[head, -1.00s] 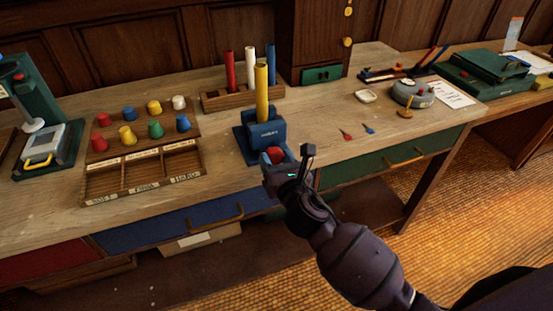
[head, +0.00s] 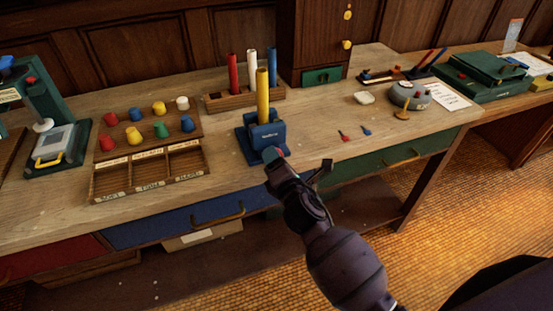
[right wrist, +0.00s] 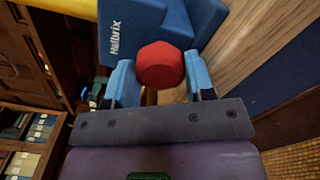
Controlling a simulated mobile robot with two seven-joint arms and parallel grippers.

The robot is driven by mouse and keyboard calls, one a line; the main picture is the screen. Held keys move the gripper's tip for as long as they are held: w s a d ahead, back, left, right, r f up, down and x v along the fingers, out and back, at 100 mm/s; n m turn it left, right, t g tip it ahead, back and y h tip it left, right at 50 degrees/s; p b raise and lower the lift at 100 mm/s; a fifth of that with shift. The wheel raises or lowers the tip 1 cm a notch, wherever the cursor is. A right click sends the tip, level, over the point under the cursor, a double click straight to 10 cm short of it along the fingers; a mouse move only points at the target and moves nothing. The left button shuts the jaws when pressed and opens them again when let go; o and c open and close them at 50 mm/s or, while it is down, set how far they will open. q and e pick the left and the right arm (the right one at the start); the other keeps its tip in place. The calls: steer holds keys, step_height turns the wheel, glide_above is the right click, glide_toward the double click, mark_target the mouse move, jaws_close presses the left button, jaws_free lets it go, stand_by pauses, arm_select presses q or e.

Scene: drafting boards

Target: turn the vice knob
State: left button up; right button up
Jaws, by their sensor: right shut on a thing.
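The blue vice (head: 267,137) stands at the front edge of the bench, with a yellow tube (head: 263,95) upright in it. Its red faceted knob (right wrist: 160,64) faces me in the right wrist view, in front of the blue vice body (right wrist: 150,25). My right gripper (head: 277,161) is at the front of the vice, shut on the knob. In the right wrist view its blue fingers (right wrist: 158,74) stand on either side of the knob. In the head view the gripper hides most of the knob. My left gripper is not in view.
Left of the vice are a compartment tray (head: 150,175) and several coloured pegs. A wooden rack (head: 243,100) with tubes stands behind. A green press (head: 58,120) is at far left. Small red and blue pieces (head: 354,134) lie right of the vice on clear bench top.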

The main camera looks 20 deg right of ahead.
steer(key=n+p, duration=1)
steer(key=n, duration=2.4)
steer(key=shift+n, duration=0.4)
